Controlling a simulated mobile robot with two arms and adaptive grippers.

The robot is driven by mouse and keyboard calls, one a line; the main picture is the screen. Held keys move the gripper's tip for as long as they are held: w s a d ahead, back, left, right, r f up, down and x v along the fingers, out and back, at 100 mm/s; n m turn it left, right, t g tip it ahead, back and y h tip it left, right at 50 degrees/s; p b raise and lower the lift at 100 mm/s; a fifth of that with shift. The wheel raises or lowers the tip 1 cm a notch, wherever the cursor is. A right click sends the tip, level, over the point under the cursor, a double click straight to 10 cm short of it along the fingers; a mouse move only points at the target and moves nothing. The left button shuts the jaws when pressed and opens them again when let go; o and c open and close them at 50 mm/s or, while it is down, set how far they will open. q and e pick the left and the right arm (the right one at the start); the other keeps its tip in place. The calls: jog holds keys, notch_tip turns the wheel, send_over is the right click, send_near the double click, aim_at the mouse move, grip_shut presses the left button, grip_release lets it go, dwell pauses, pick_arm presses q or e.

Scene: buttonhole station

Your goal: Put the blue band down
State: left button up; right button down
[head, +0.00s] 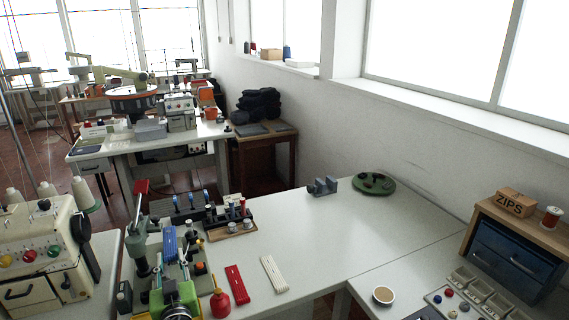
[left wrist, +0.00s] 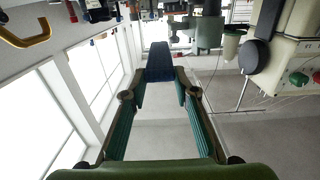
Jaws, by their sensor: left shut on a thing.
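The blue band (head: 170,242) is a ribbed strip held up at the left of the near table in the head view. My left gripper (head: 173,264) is shut on its near end. In the left wrist view the blue band (left wrist: 159,62) sits between the fingertips and points away from the palm. A red band (head: 236,284) and a white band (head: 273,273) lie apart on the table, to the right of my gripper. What lies directly under the blue band is hidden. My right gripper is not in view.
A red oil can (head: 220,303) stands close right of my gripper. A wooden tray with spools (head: 230,230) is behind it. A beige sewing machine (head: 45,243) stands at left. The table's middle (head: 325,235) is clear. A cup (head: 383,295) stands front right.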

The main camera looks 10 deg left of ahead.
pick_arm(q)
jog(key=s+d+r+m+t+h, duration=0.1)
jog(key=s+d+r+m+h, duration=0.1)
jog(key=s+d, duration=0.7)
jog(key=s+d+r+m+t+h, duration=0.1)
jog(key=s+d+m+h, duration=0.3)
jog(key=s, duration=1.1)
jog(key=d+r+h, duration=0.1)
jog(key=d+h, duration=0.2)
jog(key=d, duration=0.3)
jog(key=shift+r+t, duration=0.2)
jog(key=shift+t, duration=0.1)
jog(key=w+a+f+n+y, duration=0.1)
jog(key=w+a+n+y, duration=0.1)
jog(key=w+a, duration=0.4)
jog(key=w+a+f+n+g+y, duration=0.1)
jog(key=w+a+y, duration=0.3)
jog(key=w, duration=0.5)
jog(key=w+a+f+n+g+y, duration=0.1)
jog(key=w+a+f+n+y, duration=0.1)
jog(key=w+a, duration=0.6)
jog(key=shift+w+a+f+n+y, duration=0.25)
jog(key=shift+w+a+n+y, duration=0.05)
jog(key=shift+a+n+y, duration=0.1)
jog(key=shift+w+a+g, duration=0.2)
jog(key=shift+w+g, duration=0.1)
jog(key=shift+w, duration=0.1)
